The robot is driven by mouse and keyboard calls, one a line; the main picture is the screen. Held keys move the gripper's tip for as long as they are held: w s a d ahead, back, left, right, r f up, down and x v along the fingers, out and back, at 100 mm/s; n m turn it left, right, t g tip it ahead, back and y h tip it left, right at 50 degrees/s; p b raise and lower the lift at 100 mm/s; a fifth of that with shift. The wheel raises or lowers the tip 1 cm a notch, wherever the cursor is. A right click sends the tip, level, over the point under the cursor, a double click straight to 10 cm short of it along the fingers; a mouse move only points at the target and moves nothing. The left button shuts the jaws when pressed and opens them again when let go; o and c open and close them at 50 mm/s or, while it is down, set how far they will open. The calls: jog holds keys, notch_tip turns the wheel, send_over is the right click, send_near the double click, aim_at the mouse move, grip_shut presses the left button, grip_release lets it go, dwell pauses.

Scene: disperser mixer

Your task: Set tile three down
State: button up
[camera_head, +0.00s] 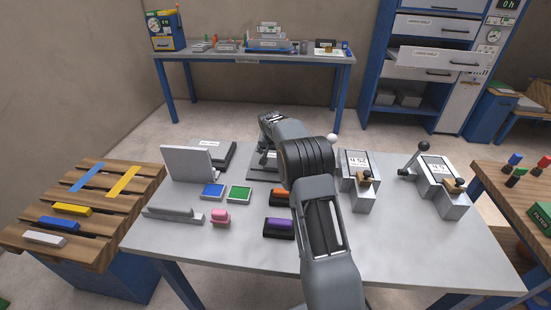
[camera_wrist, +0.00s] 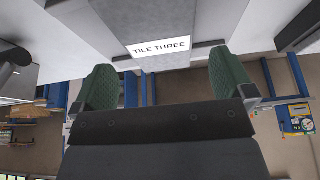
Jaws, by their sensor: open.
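Tile three is a grey block with a white label reading "TILE THREE"; in the wrist view tile three (camera_wrist: 190,58) lies just ahead of and between my fingers. My gripper (camera_wrist: 163,82) is open, its two green ribbed pads spread apart with a gap between them and no clear contact with the tile. In the head view the end of my arm (camera_head: 268,135) is over the middle back of the grey table (camera_head: 400,245), above a grey plate (camera_head: 262,174). My arm hides much of that plate, and I cannot tell how the tile rests there.
Left of my arm are a blue pad (camera_head: 213,191), a green pad (camera_head: 239,194), a pink stamp (camera_head: 220,216) and an upright grey panel (camera_head: 187,163). Orange and purple blocks (camera_head: 279,228) sit close to my arm. Two lever devices (camera_head: 358,185) stand to the right. The front right tabletop is clear.

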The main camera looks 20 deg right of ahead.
jog(key=shift+p+x, duration=0.3)
jog(key=shift+x, duration=2.05)
jog(key=shift+d, duration=0.1)
jog(key=c, duration=1.1)
jog(key=shift+r, duration=0.15)
jog(key=shift+c, duration=0.3)
